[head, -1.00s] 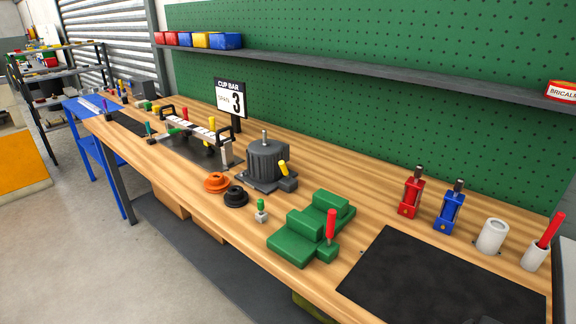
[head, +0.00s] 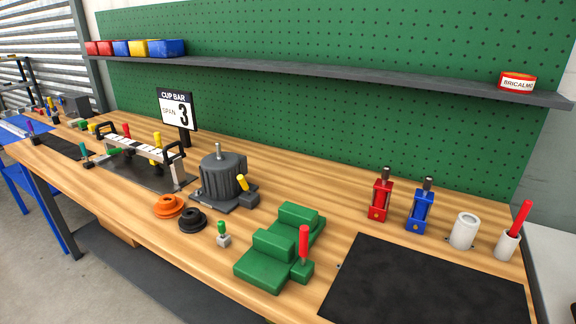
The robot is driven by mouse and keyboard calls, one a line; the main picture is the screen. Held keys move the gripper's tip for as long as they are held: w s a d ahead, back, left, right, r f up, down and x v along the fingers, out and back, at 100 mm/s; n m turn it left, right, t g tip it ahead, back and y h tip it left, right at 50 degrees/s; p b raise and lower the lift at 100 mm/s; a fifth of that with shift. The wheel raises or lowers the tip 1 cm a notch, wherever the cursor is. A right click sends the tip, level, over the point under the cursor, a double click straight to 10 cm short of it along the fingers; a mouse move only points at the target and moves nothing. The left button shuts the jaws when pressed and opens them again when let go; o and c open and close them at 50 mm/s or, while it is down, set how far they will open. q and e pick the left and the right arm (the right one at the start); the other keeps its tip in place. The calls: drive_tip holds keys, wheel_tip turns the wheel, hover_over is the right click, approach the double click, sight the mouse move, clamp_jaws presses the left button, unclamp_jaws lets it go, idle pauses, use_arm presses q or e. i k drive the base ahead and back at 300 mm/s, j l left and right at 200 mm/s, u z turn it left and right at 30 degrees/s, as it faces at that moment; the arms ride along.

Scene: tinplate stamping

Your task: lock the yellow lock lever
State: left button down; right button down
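A yellow lever (head: 242,183) stands tilted on a small dark block beside the grey ribbed cylinder fixture (head: 222,172) in the middle of the bench. A second yellow handle (head: 157,141) stands upright at the black-framed rack (head: 172,173) further left. The frames do not show which of the two is the lock lever, nor whether either is locked. Neither of my grippers is in view.
A green stepped block (head: 268,260) with a red lever (head: 304,243) stands at the front. Orange (head: 168,206) and black (head: 192,219) round pieces lie nearby. Red (head: 381,198) and blue (head: 421,207) devices stand at right. A black mat (head: 425,285) lies clear at front right.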

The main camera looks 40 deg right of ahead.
sight(240, 179)
drive_tip(key=i+z, duration=0.2)
drive_tip(key=z, duration=0.3)
drive_tip(key=i+j+z, duration=0.15)
drive_tip(key=z, duration=0.35)
drive_tip(key=i+j+z, duration=0.15)
drive_tip(key=z, duration=0.35)
drive_tip(key=i+j+z, duration=0.2)
drive_tip(key=z, duration=0.25)
